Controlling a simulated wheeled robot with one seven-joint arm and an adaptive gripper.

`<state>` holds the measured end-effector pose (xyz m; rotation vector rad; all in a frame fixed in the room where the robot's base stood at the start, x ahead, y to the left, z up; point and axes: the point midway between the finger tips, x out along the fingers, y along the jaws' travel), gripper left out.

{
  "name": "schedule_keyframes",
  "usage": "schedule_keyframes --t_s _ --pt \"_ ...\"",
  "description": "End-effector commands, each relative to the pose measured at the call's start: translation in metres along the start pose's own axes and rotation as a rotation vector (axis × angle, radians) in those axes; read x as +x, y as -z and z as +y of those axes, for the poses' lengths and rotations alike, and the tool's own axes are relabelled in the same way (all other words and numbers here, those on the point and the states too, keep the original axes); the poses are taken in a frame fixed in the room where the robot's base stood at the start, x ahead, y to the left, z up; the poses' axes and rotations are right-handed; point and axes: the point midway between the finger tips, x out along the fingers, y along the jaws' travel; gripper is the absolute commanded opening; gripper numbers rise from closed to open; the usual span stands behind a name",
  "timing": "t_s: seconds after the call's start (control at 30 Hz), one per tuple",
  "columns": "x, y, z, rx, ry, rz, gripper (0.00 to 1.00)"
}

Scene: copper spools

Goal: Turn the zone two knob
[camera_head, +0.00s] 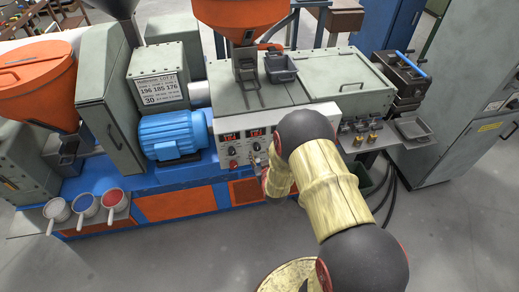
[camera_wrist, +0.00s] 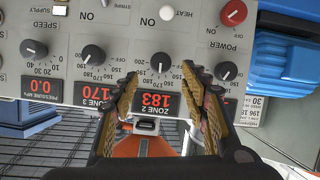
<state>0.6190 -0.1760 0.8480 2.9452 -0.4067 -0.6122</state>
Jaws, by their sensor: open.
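The zone two knob (camera_wrist: 160,62) is round and black with a white pointer line, on a grey control panel (camera_wrist: 125,25) that appears upside down in the wrist view. Its red display (camera_wrist: 157,103) reads 183. My gripper (camera_wrist: 162,72) is open, with one finger on each side of the knob and its display. Gaps show between the knob and both fingers; I cannot tell whether the tips reach the panel. In the head view my arm hides most of the gripper and this knob.
The zone 3 knob (camera_wrist: 93,56) lies left of my fingers and another black knob (camera_wrist: 225,71) lies close to the right finger. A speed knob (camera_wrist: 34,49), a white heat button (camera_wrist: 166,13) and a red power knob (camera_wrist: 233,12) are nearby. A blue motor (camera_head: 170,135) stands left of the panel.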

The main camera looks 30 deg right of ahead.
Motion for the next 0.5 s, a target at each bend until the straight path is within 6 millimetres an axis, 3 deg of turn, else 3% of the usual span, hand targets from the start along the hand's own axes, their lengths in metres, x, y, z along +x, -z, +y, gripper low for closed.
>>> schedule_keyframes --t_s 0.3,0.5 --pt "0.049 -0.002 0.000 0.001 0.000 -0.002 0.45" --pt "0.066 -0.001 0.000 0.001 0.000 -0.001 0.45"
